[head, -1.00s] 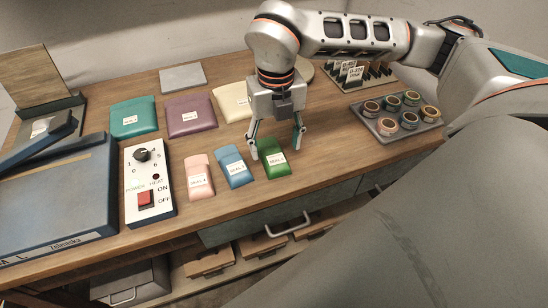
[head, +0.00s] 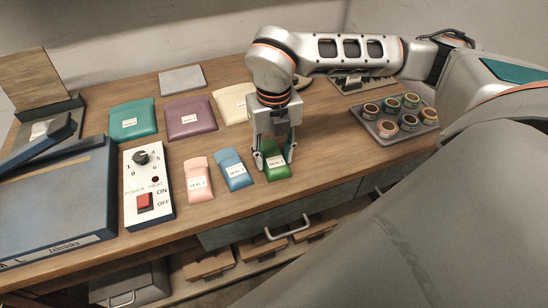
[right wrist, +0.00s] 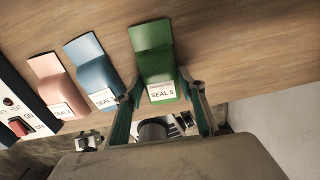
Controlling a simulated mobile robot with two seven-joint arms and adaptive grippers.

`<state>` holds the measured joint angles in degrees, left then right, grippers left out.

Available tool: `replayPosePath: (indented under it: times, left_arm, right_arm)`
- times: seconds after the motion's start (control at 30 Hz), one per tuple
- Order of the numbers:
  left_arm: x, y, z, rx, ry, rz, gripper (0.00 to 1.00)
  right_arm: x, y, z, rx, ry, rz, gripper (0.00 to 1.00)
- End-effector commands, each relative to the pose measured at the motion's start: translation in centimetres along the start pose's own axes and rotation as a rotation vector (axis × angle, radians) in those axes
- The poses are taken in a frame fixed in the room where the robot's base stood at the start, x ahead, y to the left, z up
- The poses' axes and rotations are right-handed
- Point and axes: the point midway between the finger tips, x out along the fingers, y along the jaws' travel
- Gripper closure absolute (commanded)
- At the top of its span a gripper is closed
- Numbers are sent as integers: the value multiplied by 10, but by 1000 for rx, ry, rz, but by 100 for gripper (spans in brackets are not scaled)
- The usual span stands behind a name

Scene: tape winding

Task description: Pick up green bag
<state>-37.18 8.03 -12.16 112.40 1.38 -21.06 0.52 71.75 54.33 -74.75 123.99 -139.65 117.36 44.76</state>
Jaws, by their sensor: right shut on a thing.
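The small green bag (head: 277,174) lies at the front of the wooden table, right end of a row with a blue and a pink bag. Its white label reads SEAL 5 in the right wrist view (right wrist: 152,50). My right gripper (head: 275,160) points down over the bag with one finger on each side, shut on it. In the right wrist view the fingers (right wrist: 164,92) flank the labelled end. The bag appears still on the tabletop. My left gripper is not in view.
The blue bag (head: 233,168) lies close left of the green one, then the pink bag (head: 199,178). Teal (head: 133,118), purple (head: 190,117) and cream (head: 230,102) bags lie behind. A control box (head: 146,205) and blue machine (head: 55,200) stand left; a tray of tape rolls (head: 376,136) right.

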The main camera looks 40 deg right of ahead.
Motion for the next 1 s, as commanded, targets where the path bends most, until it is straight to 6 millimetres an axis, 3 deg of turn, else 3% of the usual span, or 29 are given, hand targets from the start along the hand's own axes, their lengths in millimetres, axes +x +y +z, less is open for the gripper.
replayPosePath:
  times: [0.17,0.37,0.8,1.0]
  left_arm:
    - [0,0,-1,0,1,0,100]
    - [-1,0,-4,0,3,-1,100]
    - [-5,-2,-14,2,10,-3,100]
    - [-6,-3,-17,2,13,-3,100]
  right_arm:
    - [-8,0,1,0,-3,1,82]
    - [-34,0,1,0,-5,3,82]
    - [-150,1,1,0,-7,3,82]
    - [-184,0,1,1,-4,1,82]
